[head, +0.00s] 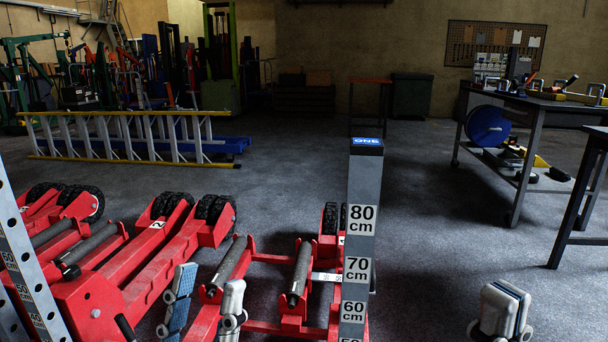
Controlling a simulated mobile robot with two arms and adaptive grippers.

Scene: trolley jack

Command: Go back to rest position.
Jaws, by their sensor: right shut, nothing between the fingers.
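Red trolley jacks (142,262) with black wheels and grey rollers fill the lower left of the head view. My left gripper (205,298) shows at the bottom, in front of the red frames. Its two fingers stand apart with a gap between them, and nothing shows between them. My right gripper (504,302) is at the bottom right over bare floor, shut and empty. Both arms are mostly below the picture's edge.
A grey height post (360,190) marked in cm stands between the grippers; another scale post (22,260) is at the left edge. A ladder (130,136) lies behind. A workbench (530,104) is at right. Grey floor (430,230) is clear.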

